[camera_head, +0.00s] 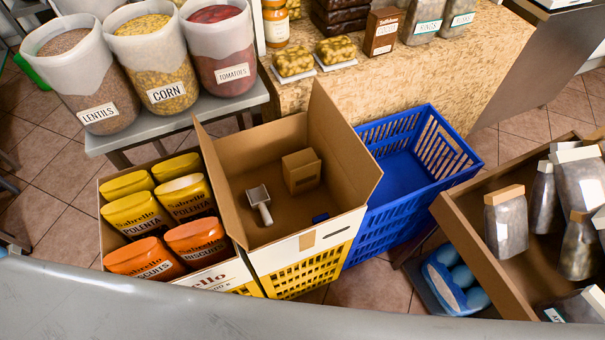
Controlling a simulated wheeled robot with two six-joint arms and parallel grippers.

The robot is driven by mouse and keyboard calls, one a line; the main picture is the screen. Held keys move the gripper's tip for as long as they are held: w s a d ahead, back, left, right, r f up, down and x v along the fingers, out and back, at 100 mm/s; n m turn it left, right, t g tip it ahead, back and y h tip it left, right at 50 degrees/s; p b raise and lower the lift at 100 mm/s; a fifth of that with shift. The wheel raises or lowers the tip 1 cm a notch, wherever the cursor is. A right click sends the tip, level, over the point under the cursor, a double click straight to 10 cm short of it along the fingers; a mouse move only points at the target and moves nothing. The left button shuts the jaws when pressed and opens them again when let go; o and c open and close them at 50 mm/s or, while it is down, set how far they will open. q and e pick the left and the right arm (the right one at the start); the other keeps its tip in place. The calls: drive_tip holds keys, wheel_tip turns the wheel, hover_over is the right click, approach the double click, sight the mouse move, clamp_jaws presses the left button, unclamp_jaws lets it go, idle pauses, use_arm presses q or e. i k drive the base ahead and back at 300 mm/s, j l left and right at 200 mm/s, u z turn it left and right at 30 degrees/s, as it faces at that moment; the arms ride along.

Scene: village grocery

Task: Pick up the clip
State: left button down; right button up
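An open cardboard box (348,167) stands in the middle of the view with its flaps up. On its floor, near the front right corner, lies a small blue object (320,217) that may be the clip; it is too small to tell for sure. A grey scoop-like tool (260,203) with a pale handle and a small brown carton (301,171) are also in the box, apart from the blue object. Neither of my grippers is in view.
A box with polenta and biscuit bags (139,214) stands left of the cardboard box. A blue crate (400,219) stands right of it, looking empty. A wooden bin with jars (470,230) is at right. A grey edge (200,305) crosses the foreground.

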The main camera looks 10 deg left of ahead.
sight(319, 219)
drive_tip(key=k+l+u, duration=0.15)
drive_tip(key=l+u, duration=0.2)
drive_tip(key=u, duration=0.15)
drive_tip(key=k+l+u, duration=0.2)
drive_tip(key=u, duration=0.25)
drive_tip(key=k+l+u, duration=0.25)
drive_tip(key=u, duration=0.25)
